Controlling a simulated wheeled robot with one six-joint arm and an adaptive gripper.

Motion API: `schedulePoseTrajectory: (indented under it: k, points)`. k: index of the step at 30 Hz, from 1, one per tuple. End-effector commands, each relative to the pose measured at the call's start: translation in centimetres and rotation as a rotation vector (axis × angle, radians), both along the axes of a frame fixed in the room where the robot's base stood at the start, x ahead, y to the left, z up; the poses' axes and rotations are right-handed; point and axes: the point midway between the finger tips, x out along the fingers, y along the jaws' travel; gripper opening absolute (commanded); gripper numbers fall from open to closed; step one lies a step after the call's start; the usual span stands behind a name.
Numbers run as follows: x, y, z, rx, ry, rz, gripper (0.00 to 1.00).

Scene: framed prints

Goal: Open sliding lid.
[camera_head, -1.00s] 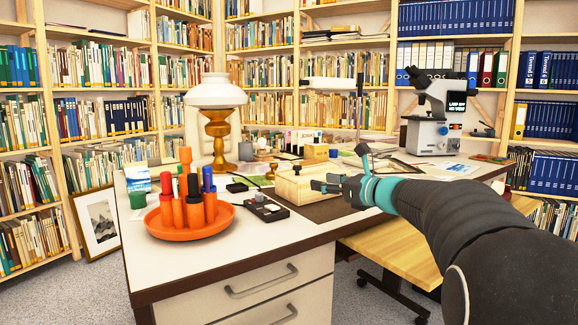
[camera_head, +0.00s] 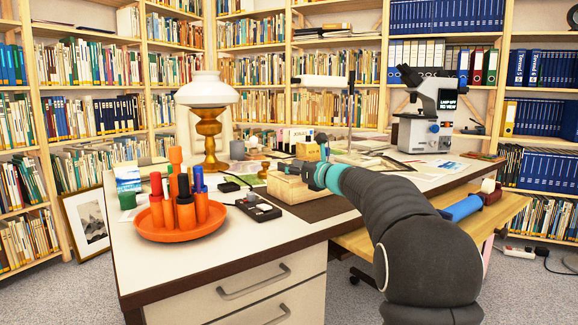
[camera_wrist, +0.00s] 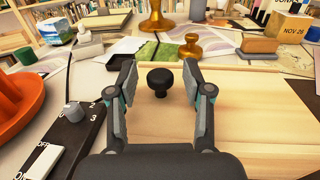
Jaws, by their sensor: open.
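A light wooden box with a flat wooden lid (camera_wrist: 240,110) lies on the desk; it also shows in the head view (camera_head: 284,190), partly hidden behind my gripper. A small black round knob (camera_wrist: 160,80) stands up from the lid. My gripper (camera_wrist: 157,75) is open. In the wrist view its two fingers stand on either side of the knob with gaps to both, so it is around the knob without visible touch. In the head view my gripper (camera_head: 298,166) is low over the box, and the knob cannot be made out there.
A black switch box (camera_head: 258,208) and an orange tray of pens (camera_head: 186,230) lie left of the box. A brass stamp (camera_wrist: 191,47) and a wooden block (camera_wrist: 260,44) stand behind it. A lamp (camera_head: 208,118) and microscope (camera_head: 418,130) stand further back. The desk front is clear.

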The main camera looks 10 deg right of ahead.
Motion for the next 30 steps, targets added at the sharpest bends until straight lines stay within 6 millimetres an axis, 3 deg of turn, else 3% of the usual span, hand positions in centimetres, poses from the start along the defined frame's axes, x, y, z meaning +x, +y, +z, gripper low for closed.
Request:
schedulePoseTrajectory:
  k: [14,20,30]
  points:
    - [1.1,0.7,0.0,0.001,-0.001,0.000,0.50]
    - [1.0,0.7,0.0,0.001,-0.001,0.000,0.00]
    - [1.7,1.2,0.3,0.000,0.001,0.019,0.00]
